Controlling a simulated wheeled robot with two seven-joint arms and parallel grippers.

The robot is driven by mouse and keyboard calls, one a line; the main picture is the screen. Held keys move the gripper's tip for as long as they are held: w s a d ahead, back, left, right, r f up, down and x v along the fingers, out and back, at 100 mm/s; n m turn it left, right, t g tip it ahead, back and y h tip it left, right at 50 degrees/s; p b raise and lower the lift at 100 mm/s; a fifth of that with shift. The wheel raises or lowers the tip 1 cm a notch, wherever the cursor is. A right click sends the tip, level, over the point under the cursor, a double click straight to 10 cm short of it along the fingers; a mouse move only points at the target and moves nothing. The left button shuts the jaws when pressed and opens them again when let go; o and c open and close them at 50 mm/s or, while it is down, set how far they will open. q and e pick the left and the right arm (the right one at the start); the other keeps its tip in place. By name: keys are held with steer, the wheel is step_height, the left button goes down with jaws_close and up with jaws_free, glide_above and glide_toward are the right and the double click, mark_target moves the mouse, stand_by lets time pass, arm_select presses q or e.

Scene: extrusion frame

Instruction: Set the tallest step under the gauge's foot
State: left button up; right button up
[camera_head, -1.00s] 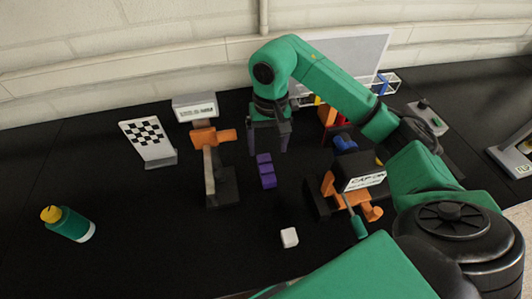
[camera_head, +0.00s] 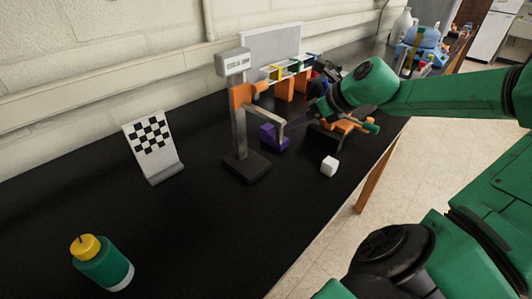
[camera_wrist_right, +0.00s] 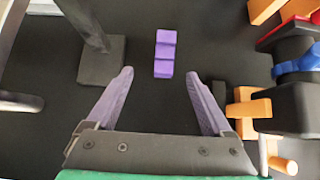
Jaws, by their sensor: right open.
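The purple stepped block (camera_head: 272,138) lies on the black table, right of the gauge's dark base (camera_head: 247,167). The gauge has a grey column, a display head (camera_head: 233,62) and an orange carriage (camera_head: 243,96). A light arm (camera_head: 272,118) reaches right from it and bends down near the block; whether its foot touches the block I cannot tell. In the right wrist view the block (camera_wrist_right: 165,53) shows its segments in a row, and the gauge base (camera_wrist_right: 102,62) stands left of it. My right gripper (camera_wrist_right: 158,74) is open, its purple fingers spread, with the block ahead between them. My left gripper is not in view.
A white cube (camera_head: 329,166) lies near the table's front edge. An orange and black device (camera_head: 345,130) stands right of the block. A checkerboard stand (camera_head: 152,147) and a green bottle with yellow cap (camera_head: 103,263) are at left.

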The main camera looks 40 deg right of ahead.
steer(key=p, duration=0.2)
glide_toward(274, 133)
steer(key=shift+w+d+f, duration=0.2)
steer(key=shift+w+f, duration=0.2)
steer(key=shift+f, duration=0.1)
steer(key=shift+w+d+f, duration=0.15)
steer(key=shift+w+f, duration=0.3)
steer(key=shift+f, duration=0.05)
steer(key=x, duration=0.2)
steer(key=shift+w+a+f, duration=0.1)
steer(key=shift+w+a, duration=0.1)
steer(key=shift+w, duration=0.1)
steer(key=shift+w+a+f, duration=0.3)
steer(key=shift+w, duration=0.05)
steer(key=x, duration=0.4)
steer(key=shift+s+d+f, duration=0.1)
steer(key=shift+s+d, duration=0.05)
steer(key=shift+d, duration=0.05)
steer(key=shift+w+f, duration=0.15)
steer(key=shift+w, duration=0.25)
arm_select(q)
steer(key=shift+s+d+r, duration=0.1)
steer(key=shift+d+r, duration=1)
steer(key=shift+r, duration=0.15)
arm_select(e)
steer(key=shift+s+a, duration=0.1)
steer(key=shift+a, duration=0.05)
